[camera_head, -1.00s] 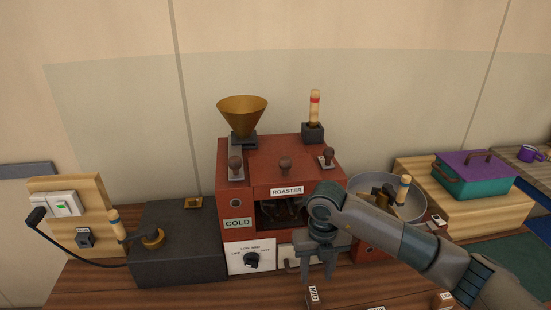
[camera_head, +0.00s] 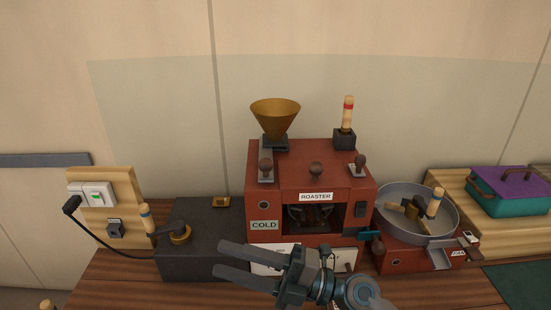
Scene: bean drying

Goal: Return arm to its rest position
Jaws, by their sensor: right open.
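My right gripper (camera_head: 226,260) is in front of the red roaster (camera_head: 258,190), low in the view. Its two fingers point left and stand apart, with nothing between them. The fingers and wrist cover part of the roaster's white dial panel (camera_head: 262,268) and the front of the dark box. My right arm comes in from the bottom edge. My left gripper does not show.
A dark box (camera_head: 205,262) with a brass-based lever stands left of the roaster. A metal pan (camera_head: 447,218) on a red base stands right. A brass funnel (camera_head: 276,118) tops the roaster.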

